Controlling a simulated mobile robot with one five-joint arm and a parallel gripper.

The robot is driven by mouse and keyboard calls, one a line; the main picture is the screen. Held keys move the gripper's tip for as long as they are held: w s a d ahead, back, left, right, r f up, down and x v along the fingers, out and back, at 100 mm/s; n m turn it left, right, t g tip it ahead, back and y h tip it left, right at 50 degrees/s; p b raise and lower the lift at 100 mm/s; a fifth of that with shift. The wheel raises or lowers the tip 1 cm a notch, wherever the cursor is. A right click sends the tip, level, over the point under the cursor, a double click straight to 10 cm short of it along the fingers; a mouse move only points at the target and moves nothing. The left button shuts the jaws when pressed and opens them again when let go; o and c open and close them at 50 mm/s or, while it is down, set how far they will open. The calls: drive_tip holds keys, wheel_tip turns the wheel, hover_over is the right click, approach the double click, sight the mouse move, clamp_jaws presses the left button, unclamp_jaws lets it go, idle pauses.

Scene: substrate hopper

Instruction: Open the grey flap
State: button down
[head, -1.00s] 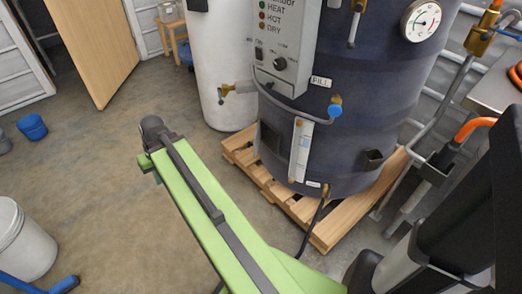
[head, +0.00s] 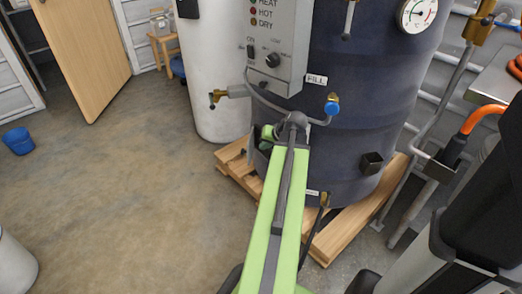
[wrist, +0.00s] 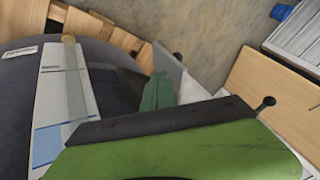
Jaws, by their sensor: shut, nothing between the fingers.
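The grey flap (wrist: 183,78) stands out from the dark tank's side in the wrist view, seen nearly edge-on, with a small dark knob by it. In the head view only a sliver of the flap (head: 251,152) shows low on the tank's left side. My gripper (wrist: 156,92) shows as a green tip on the tank side of the flap, close to it; whether they touch I cannot tell. It is shut and empty. In the head view my gripper (head: 268,133) is at the tank's front left, partly hidden by my wrist. The opening behind the flap is mostly hidden.
A white gauge strip (wrist: 62,105) runs along the tank (head: 350,125) beside my gripper. A bent pipe with a blue valve knob (head: 332,108) is just right of my wrist. The tank stands on a wooden pallet (head: 335,238).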

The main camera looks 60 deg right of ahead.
sight(248, 146)
drive_tip(key=b+x, duration=0.6)
drive_tip(key=x, duration=0.3)
